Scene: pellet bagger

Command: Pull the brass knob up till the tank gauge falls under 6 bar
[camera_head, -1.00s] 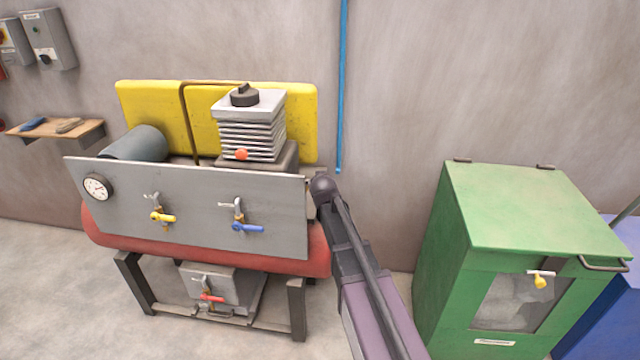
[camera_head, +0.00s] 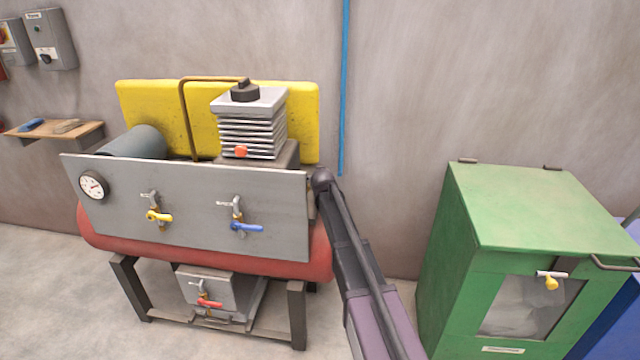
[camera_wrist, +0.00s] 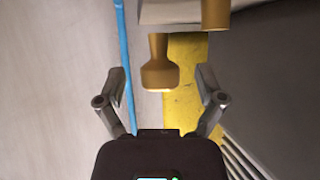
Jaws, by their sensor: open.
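The brass knob (camera_wrist: 160,68) shows in the wrist view as a flared gold-coloured piece on a narrower neck. My gripper (camera_wrist: 161,84) is open, with one finger on each side of the knob and a visible gap to both. Nothing is held. In the head view my arm reaches to the right end of the grey panel (camera_head: 190,205), and the gripper and knob are hidden there. The round white tank gauge (camera_head: 94,185) is at the panel's left end; its needle is too small to read surely. The red tank (camera_head: 200,259) lies under the panel.
A second brass cylinder (camera_wrist: 215,12) stands close by, right of the knob. A yellow guard (camera_head: 150,115) and finned compressor head (camera_head: 250,135) rise behind the panel. A yellow-handled valve (camera_head: 158,216) and blue-handled valve (camera_head: 246,228) are on its front. A green cabinet (camera_head: 540,215) stands right.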

